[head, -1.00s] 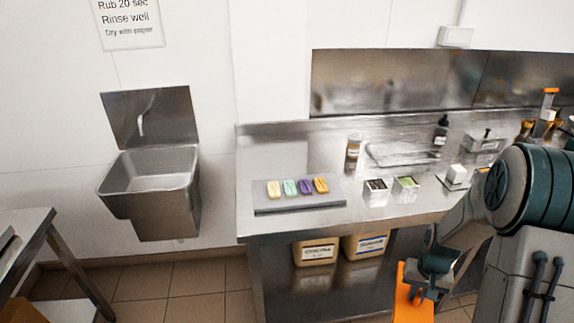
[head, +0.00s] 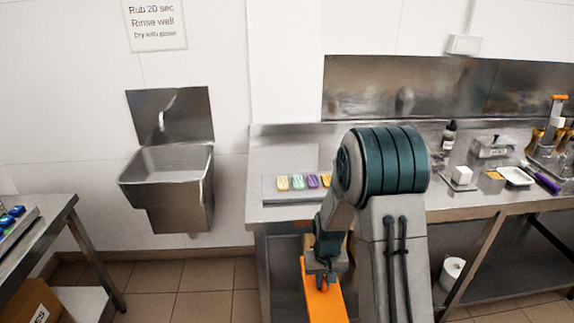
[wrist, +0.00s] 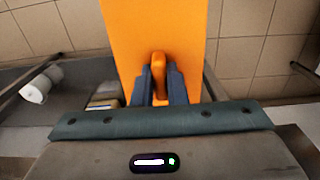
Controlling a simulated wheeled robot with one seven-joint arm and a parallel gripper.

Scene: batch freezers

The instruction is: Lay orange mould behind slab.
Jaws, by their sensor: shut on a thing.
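My gripper (head: 322,276) is low in front of the steel bench and shut on the orange mould (head: 327,303). In the wrist view the orange mould (wrist: 183,38) is a broad flat orange piece with a raised grip, and my gripper's fingers (wrist: 159,84) close on that grip. The grey slab (head: 285,200) lies on the bench at its left part. A row of coloured bars (head: 298,182), cream, green, purple and orange, stands on it. My arm hides the slab's right end and the bench just beyond it.
The steel bench (head: 258,214) runs along the wall. A sink (head: 170,170) hangs left of it, and another table (head: 58,212) stands at the far left. A scale (head: 461,178), white tray (head: 515,176) and dark bottle (head: 449,136) are on the right. Tiled floor (head: 190,275) in front is free.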

